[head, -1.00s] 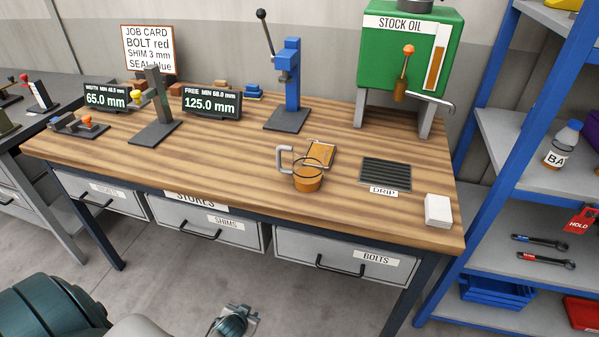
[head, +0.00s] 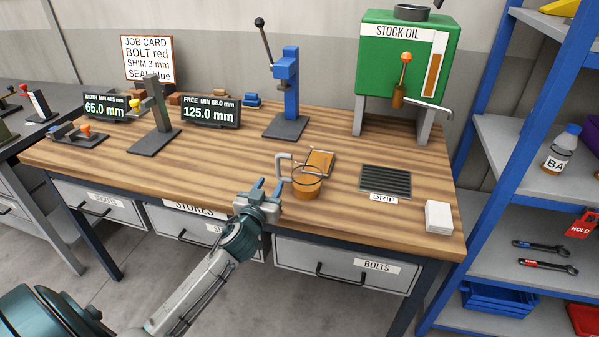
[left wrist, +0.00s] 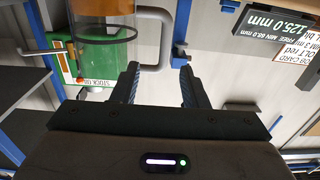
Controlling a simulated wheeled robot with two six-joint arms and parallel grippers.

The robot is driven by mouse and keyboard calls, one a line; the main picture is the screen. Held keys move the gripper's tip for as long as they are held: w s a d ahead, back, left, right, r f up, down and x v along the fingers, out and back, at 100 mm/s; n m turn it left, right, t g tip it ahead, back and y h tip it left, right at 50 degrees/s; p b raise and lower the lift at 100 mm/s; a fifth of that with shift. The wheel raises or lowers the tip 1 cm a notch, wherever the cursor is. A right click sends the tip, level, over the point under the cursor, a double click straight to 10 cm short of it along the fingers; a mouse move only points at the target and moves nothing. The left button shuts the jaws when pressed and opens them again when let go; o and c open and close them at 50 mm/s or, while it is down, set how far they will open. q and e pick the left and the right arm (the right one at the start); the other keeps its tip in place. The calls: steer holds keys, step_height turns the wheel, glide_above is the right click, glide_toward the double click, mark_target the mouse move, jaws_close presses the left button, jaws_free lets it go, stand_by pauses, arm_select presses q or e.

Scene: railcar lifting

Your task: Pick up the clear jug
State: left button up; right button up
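The clear jug (head: 307,184) stands on the wooden bench with amber-brown liquid in it. Its grey handle (head: 283,163) points left. My left gripper (head: 268,185) is open and empty, just left of the jug and close to the handle, apart from it. In the left wrist view the jug (left wrist: 105,22) is at the upper left, with its handle (left wrist: 165,38) just beyond the gap between the open fingers (left wrist: 159,76). My right gripper is in neither view.
An amber-topped tray (head: 321,160) lies right behind the jug. A drip grate (head: 386,179) and a white block (head: 438,216) lie to its right. The green stock oil tank (head: 400,60) and blue press (head: 290,85) stand behind. The bench front edge is under my left arm.

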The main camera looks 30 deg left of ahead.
mark_target(277, 167)
arm_select(q)
steer(key=shift+x, duration=1.05)
steer(key=p+x, duration=0.1)
steer(key=x, duration=0.1)
steer(key=p+x, duration=0.2)
steer(key=shift+w+a+r, duration=0.15)
steer(key=shift+w+a, duration=0.05)
steer(key=shift+a, duration=0.2)
steer(key=shift+w+a, duration=0.1)
steer(key=shift+w, duration=0.3)
jaws_close()
